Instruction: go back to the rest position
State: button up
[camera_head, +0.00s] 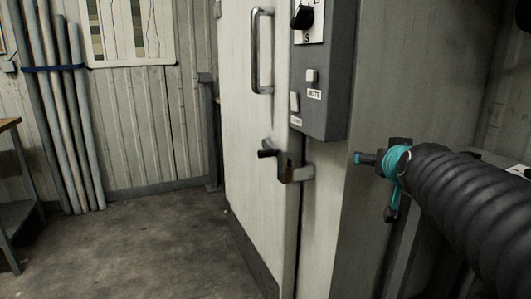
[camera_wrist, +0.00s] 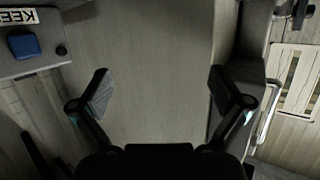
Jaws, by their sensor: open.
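My gripper (camera_wrist: 165,92) shows in the wrist view with its two dark fingers spread wide apart. Nothing is between the fingers; a plain pale panel (camera_wrist: 155,55) is beyond them. In the head view my gripper (camera_head: 392,182) is at the right, at the end of my black ribbed arm with a teal band. It is in front of the pale cabinet side, to the right of the grey control box. Its fingers are partly hidden there, and I cannot tell if it touches the panel.
A pale door (camera_head: 250,150) with a long handle (camera_head: 262,50) and a latch lever (camera_head: 285,170) stands in the middle. A grey control box (camera_head: 325,85) juts out beside it. Poles (camera_head: 62,120) lean at the left by a bench (camera_head: 15,200). The floor (camera_head: 140,245) at left is clear.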

jog(key=s+a+f+n+g+y, duration=0.1)
jog(key=s+a+f+g, duration=0.3)
jog(key=s+f, duration=0.6)
jog(key=s+a+f+n+g+y, duration=0.1)
jog(key=s+a+f+g, duration=0.3)
jog(key=s+f, duration=0.7)
jog(key=s+a, duration=0.1)
jog(key=s, duration=0.3)
jog(key=shift+a+f+g+y, duration=0.2)
jog(key=shift+a+g+y, duration=0.05)
jog(key=shift+g+y, duration=0.05)
